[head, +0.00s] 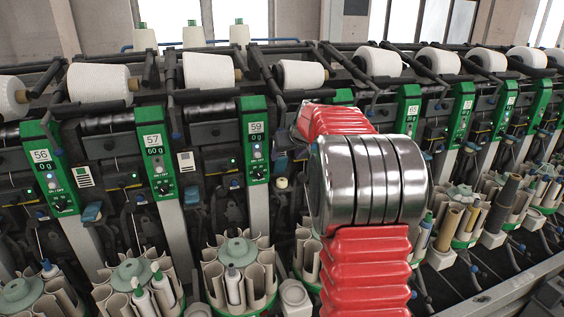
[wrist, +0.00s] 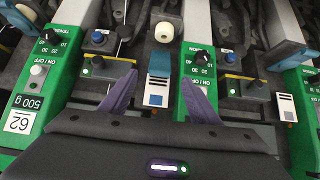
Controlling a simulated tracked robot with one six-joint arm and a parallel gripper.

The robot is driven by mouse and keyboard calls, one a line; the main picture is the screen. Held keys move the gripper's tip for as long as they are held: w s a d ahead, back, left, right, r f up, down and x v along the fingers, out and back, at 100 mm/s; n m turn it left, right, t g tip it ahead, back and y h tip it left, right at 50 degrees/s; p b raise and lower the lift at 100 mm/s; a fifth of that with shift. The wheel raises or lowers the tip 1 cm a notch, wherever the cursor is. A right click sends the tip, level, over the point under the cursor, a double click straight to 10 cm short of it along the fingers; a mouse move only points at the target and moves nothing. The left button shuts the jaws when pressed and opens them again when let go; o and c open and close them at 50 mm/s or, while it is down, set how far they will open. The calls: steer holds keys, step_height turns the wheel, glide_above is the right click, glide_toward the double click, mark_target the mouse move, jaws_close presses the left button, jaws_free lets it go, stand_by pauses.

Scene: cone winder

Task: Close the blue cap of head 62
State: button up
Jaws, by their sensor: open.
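A blue cap (wrist: 160,63) shows in the wrist view just above a small white label plate, to the right of the green panel of head 62 (wrist: 22,92). I cannot tell how far open the cap is. My gripper (wrist: 160,79) is open and empty. Its two purple fingers point at the machine front, one on each side of the blue cap and label plate. I cannot tell whether they touch anything.
Another green panel (wrist: 198,100) stands close by the right finger. A cream round part (wrist: 164,32) sits beyond the cap. In the head view, green panels, such as head 57 (head: 156,152), line the machine, with yarn cones (head: 208,70) above and bobbin magazines (head: 240,270) below.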

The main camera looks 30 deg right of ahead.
mark_target(283, 159)
steer(key=shift+x, duration=4)
steer(key=shift+c, duration=0.4)
steer(key=c, duration=1.3)
